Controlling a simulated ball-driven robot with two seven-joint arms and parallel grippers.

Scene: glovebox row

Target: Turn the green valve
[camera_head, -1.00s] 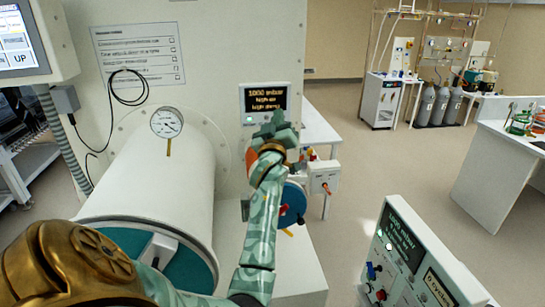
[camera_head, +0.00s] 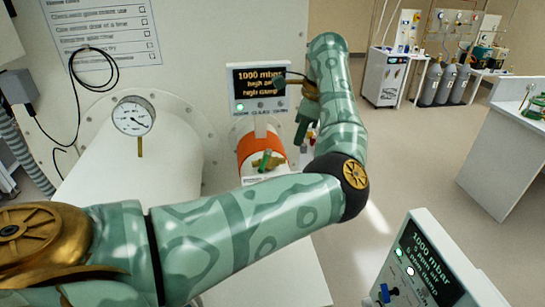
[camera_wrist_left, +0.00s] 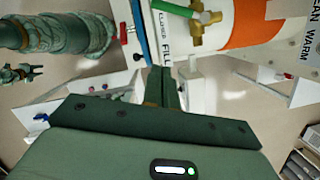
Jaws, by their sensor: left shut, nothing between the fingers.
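The green valve (camera_head: 269,161) is a brass body with a green handle, in front of an orange-banded cylinder right of the white chamber. In the left wrist view its green handle (camera_wrist_left: 178,8) lies at the top edge, partly cut off, with a "CLOSED / FILL" label beside it. My left gripper (camera_head: 299,139) hangs to the right of the valve, below the small display, and looks apart from it. In the left wrist view its fingers (camera_wrist_left: 163,78) are shut and empty, below the handle in the picture.
A display (camera_head: 258,88) reading 1000 mbar stands just above the valve. A gauge (camera_head: 134,116) sits on the chamber at the left. A control panel (camera_head: 425,265) stands at the lower right. The floor (camera_head: 420,160) beyond is clear.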

